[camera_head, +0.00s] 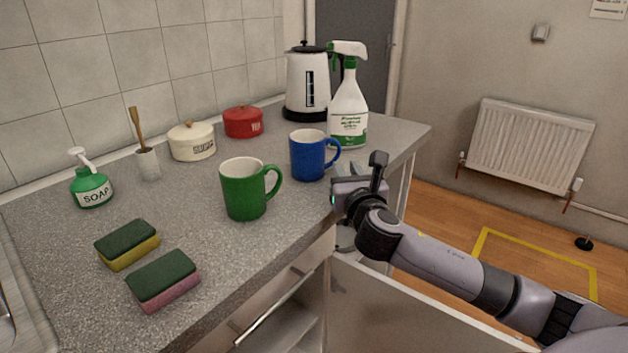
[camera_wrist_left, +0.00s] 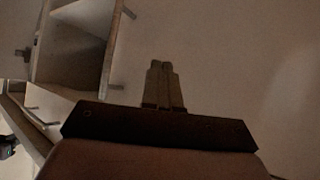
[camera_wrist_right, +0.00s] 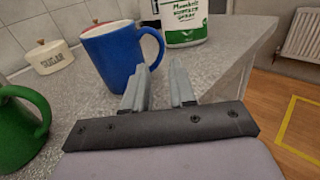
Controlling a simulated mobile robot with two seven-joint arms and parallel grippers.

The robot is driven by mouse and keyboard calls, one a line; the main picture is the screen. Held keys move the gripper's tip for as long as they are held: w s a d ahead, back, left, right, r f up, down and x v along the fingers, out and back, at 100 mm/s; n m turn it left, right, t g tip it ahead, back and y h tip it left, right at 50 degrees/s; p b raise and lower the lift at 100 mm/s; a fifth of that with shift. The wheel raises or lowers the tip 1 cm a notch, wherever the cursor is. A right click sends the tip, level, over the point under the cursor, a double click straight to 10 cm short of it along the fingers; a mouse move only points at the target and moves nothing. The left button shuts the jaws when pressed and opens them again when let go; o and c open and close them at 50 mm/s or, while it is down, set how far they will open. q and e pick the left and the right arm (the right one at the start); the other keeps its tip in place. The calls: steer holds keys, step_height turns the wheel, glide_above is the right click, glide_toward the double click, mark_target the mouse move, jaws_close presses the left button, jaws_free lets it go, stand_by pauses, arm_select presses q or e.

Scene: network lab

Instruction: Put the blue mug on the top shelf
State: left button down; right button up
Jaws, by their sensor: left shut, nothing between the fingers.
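The blue mug (camera_head: 308,157) stands upright on the grey counter, its handle to the right; it also shows in the right wrist view (camera_wrist_right: 112,55). My right gripper (camera_head: 362,172) is at the counter's front edge, just right of the mug. In the right wrist view its fingers (camera_wrist_right: 158,88) are apart and empty, with the mug and handle just beyond the tips. My left gripper (camera_wrist_left: 163,86) is shut and empty, seen only in the left wrist view. A cabinet interior (camera_wrist_left: 78,45) shows there at upper left. I cannot tell which surface is the top shelf.
A green mug (camera_head: 244,188) stands left of the blue one. A spray bottle (camera_head: 349,110) and kettle (camera_head: 307,82) stand behind it. Two canisters, a soap bottle (camera_head: 91,187) and two sponges (camera_head: 163,279) are farther left. An open door panel (camera_head: 410,315) is below my right arm.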

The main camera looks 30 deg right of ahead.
mark_target(339, 151)
steer(key=shift+f, duration=0.15)
steer(key=shift+w+d, duration=0.1)
steer(key=shift+w, duration=0.25)
steer(key=shift+r+b+x, duration=0.15)
steer(key=shift+r+x, duration=0.1)
steer(key=shift+x, duration=1.35)
steer(key=shift+r+b+x, duration=0.15)
steer(key=shift+r+x, duration=0.05)
steer(key=shift+x, duration=1.4)
steer(key=shift+d, duration=0.15)
steer(key=shift+s+r, duration=0.1)
jaws_close()
